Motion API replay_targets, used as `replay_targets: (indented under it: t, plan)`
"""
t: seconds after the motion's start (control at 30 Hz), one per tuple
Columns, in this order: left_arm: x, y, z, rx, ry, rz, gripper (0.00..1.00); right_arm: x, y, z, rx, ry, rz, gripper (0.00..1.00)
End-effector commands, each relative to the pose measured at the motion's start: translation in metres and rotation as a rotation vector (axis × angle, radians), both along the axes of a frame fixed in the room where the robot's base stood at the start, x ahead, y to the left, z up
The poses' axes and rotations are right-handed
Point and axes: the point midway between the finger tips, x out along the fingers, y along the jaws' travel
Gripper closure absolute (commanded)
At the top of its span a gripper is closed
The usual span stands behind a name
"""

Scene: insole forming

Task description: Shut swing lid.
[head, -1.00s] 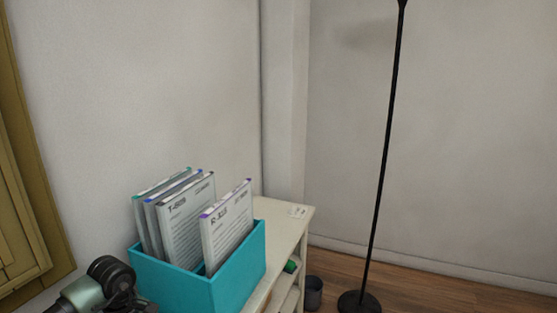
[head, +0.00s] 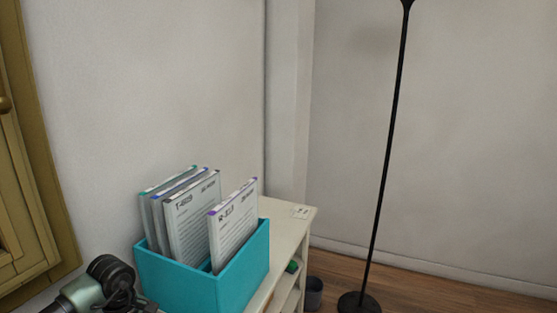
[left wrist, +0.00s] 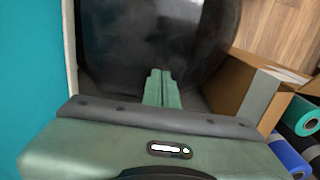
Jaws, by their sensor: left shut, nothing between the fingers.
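No swing lid can be made out for certain. In the left wrist view, a dark, glossy, rounded surface (left wrist: 125,45) fills the upper middle; I cannot tell whether it is a lid or the body of something. My left gripper (left wrist: 158,75) is shut and empty, its green fingers together in front of that dark surface. I cannot tell whether they touch it. In the head view, part of my left arm shows at the lower left, but its fingertips do not show. My right gripper is in neither view.
A teal box (head: 235,265) of upright folders (head: 195,215) stands on a cream shelf unit (head: 290,225). A small dark bin (head: 314,293) and black lamp pole (head: 387,180) stand beyond. Cardboard (left wrist: 245,85) and teal and blue rolls (left wrist: 300,118) lie right in the wrist view.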

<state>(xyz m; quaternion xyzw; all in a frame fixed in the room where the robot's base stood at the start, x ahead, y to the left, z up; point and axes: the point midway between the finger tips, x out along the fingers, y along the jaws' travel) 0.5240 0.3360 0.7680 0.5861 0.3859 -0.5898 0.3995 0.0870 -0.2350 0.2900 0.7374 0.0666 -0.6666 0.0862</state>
Motion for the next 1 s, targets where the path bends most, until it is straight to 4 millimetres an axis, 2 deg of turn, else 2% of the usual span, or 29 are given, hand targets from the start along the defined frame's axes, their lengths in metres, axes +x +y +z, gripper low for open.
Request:
replay_targets:
  t: [0.03,0.8,1.0]
  plan:
    - [0.000,0.000,-0.006,0.001,-0.001,0.000,1.00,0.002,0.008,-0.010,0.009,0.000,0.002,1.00]
    - [0.000,0.002,0.077,0.001,-0.001,0.001,1.00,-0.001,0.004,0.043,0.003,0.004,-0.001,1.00]
    - [-0.001,0.002,0.092,0.001,0.001,0.000,1.00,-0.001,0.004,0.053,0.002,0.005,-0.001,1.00]
